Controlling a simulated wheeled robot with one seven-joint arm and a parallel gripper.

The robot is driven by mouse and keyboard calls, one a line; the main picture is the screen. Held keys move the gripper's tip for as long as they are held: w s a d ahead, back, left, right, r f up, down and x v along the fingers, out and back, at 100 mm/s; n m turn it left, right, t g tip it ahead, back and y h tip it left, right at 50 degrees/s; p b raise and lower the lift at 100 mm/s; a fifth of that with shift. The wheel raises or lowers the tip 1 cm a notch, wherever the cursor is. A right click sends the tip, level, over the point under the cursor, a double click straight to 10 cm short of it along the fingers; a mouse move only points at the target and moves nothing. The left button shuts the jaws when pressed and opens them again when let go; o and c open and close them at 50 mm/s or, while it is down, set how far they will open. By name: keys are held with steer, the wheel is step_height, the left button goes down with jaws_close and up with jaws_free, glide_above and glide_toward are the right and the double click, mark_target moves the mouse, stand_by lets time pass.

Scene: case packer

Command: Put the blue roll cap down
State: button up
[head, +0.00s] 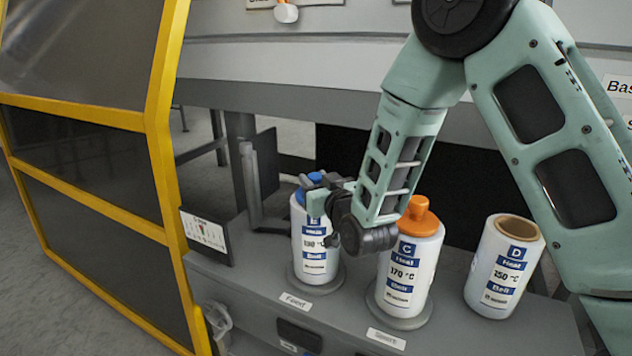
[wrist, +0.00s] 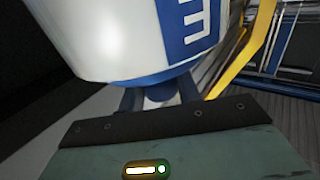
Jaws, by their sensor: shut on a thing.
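The blue roll cap (head: 314,179) is at the top of the left white roll (head: 316,243), which carries a blue "E" label. My gripper (head: 318,198) is at the cap, shut on it, and partly covers it. In the wrist view the blue cap (wrist: 160,93) shows between the fingers (wrist: 160,100), against the end of the white roll (wrist: 120,40). The head view does not show clearly whether the cap is fully seated on the roll.
An orange-capped roll (head: 411,262) labelled "C" stands close to the right of it. A roll labelled "D" (head: 505,268) with an open brown core stands further right. A grey bracket (head: 250,185) and yellow-framed guard (head: 160,130) are to the left.

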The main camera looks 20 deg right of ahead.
steer(key=shift+r, duration=0.1)
steer(key=o, duration=1)
